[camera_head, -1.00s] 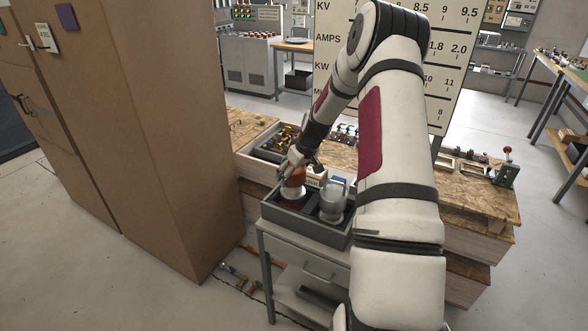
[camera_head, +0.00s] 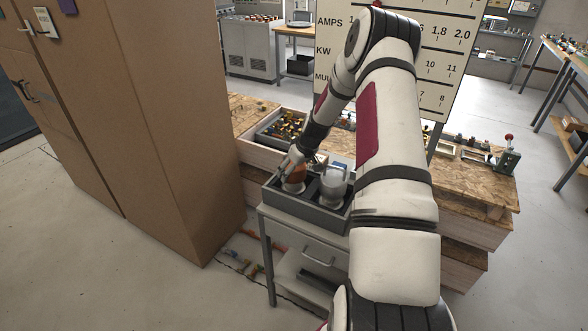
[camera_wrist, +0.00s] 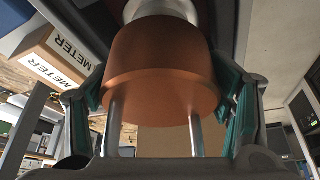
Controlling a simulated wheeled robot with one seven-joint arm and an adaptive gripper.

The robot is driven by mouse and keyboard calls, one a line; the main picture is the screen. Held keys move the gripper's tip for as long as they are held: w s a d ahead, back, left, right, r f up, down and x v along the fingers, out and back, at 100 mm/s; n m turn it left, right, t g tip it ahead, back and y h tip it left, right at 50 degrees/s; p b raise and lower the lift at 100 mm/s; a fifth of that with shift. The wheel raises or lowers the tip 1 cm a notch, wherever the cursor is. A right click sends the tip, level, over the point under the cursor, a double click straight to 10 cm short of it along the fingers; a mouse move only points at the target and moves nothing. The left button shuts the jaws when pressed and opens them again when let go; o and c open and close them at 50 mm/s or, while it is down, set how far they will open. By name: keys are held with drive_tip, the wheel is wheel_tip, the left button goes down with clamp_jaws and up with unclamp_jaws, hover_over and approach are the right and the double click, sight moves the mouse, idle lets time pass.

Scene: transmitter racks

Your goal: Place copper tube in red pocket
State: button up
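The copper tube (camera_head: 295,174) has a copper-coloured body and a pale section at its lower end. It is in or just over the left compartment of the grey two-part tray (camera_head: 313,218). My gripper (camera_head: 292,162) is at the tube from above. In the wrist view, the copper body (camera_wrist: 160,70) sits between my teal finger pads, which appear to press on both its sides; two metal pins stick out of it towards the camera. The left compartment's floor is mostly hidden, so I cannot tell whether the tube rests on it.
A silvery glass-like tube (camera_head: 333,185) stands in the tray's right compartment. The tray is on a grey drawer cart (camera_head: 300,246). A brown cabinet (camera_head: 170,130) rises close on the left. A wooden bench (camera_head: 470,180) with parts lies behind. Boxes marked METER (camera_wrist: 55,55) show in the wrist view.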

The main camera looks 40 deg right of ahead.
drive_tip(key=o, duration=0.3)
drive_tip(key=shift+o, duration=0.2)
drive_tip(key=v, duration=1.1)
drive_tip(key=s+a+r+n+h, duration=0.1)
drive_tip(key=s+a+r, duration=0.2)
drive_tip(key=a+r, duration=0.75)
drive_tip(key=s+a+r, duration=0.4)
drive_tip(key=a+r, duration=0.6)
drive_tip(key=a, duration=0.1)
drive_tip(key=s+a+r, duration=0.3)
drive_tip(key=s+a, duration=0.3)
drive_tip(key=s, duration=0.4)
drive_tip(key=s+a+r+y, duration=0.1)
drive_tip(key=s+a+r, duration=0.2)
drive_tip(key=s+a, duration=0.4)
drive_tip(key=s, duration=0.2)
drive_tip(key=shift+s+a+m+t, duration=0.15)
drive_tip(key=shift+s+m+t, duration=0.2)
drive_tip(key=shift+m+t, duration=0.05)
